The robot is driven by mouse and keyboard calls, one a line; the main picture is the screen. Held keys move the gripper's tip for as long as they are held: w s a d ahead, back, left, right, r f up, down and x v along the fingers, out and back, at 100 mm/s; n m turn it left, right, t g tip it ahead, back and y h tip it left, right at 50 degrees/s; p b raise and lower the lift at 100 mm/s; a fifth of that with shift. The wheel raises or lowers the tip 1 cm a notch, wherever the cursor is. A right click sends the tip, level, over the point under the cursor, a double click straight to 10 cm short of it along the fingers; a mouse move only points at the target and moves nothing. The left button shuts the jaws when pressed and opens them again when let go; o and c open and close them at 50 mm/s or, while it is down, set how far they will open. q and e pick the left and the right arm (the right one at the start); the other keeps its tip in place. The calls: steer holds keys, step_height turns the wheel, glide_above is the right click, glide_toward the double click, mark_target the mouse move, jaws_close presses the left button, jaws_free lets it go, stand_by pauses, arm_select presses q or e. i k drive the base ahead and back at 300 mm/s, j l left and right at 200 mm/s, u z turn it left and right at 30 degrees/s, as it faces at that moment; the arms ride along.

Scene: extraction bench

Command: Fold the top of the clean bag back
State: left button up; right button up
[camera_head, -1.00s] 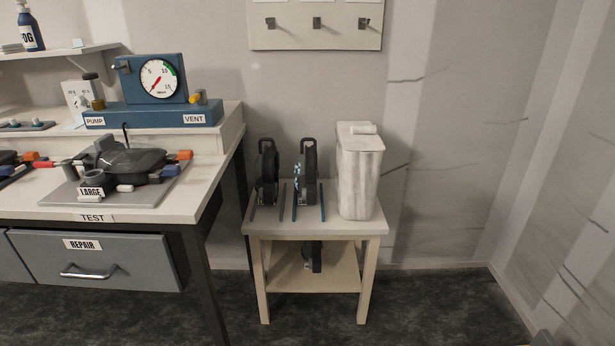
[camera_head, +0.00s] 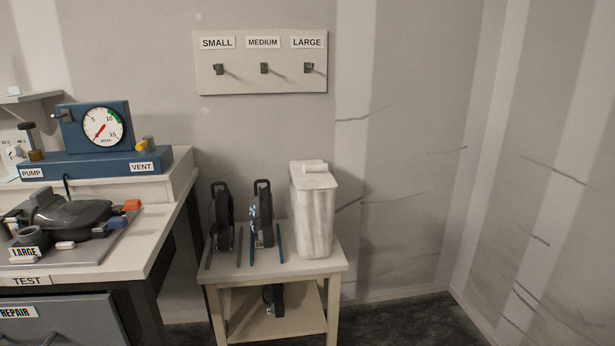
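A tall white bag-like container (camera_head: 312,215) stands upright at the right end of a small side table. Its top (camera_head: 314,180) looks closed over, with a small white roll or flap (camera_head: 313,166) lying on it at the back. No lettering shows on it, so I cannot tell for sure whether it is the clean bag. Neither of my grippers is in view.
The side table (camera_head: 325,264) also holds two dark handled devices (camera_head: 222,218) between upright strips. Another dark item (camera_head: 273,298) sits on its lower shelf. The test bench (camera_head: 150,255) stands to the left. A hook board (camera_head: 262,82) hangs above. Floor at the right is clear.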

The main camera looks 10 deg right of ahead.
mark_target(314, 174)
steer(key=i+z, duration=0.15)
steer(key=i, duration=0.35)
steer(key=i+j+z, duration=0.15)
steer(key=i, duration=0.3)
